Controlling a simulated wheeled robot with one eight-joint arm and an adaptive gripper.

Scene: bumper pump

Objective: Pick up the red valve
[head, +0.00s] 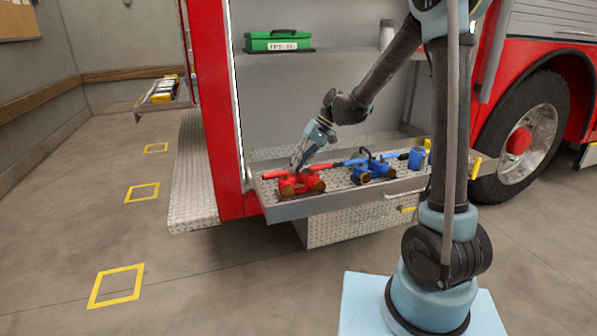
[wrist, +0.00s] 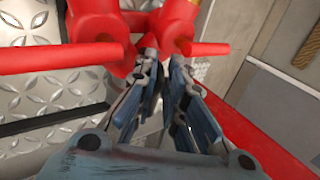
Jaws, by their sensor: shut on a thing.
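The red valve (head: 300,181) sits at the left end of the pull-out metal tray (head: 340,203) of the fire engine, with red handles and brass-coloured ends. In the wrist view the red valve (wrist: 98,28) fills the top, with two red handles reaching left and right. My gripper (head: 300,168) comes down on the valve from above. In the wrist view my gripper (wrist: 160,60) has its fingertips close together at the valve's middle, between the two handles. It is shut on the valve, though the exact contact is partly hidden. The valve appears to rest on the tray.
A blue valve (head: 368,170) and a blue cup-like part (head: 417,158) stand right of the red valve on the same tray. A green first aid box (head: 278,41) is on the shelf above. The fire engine's red post (head: 215,110) rises just left of the tray.

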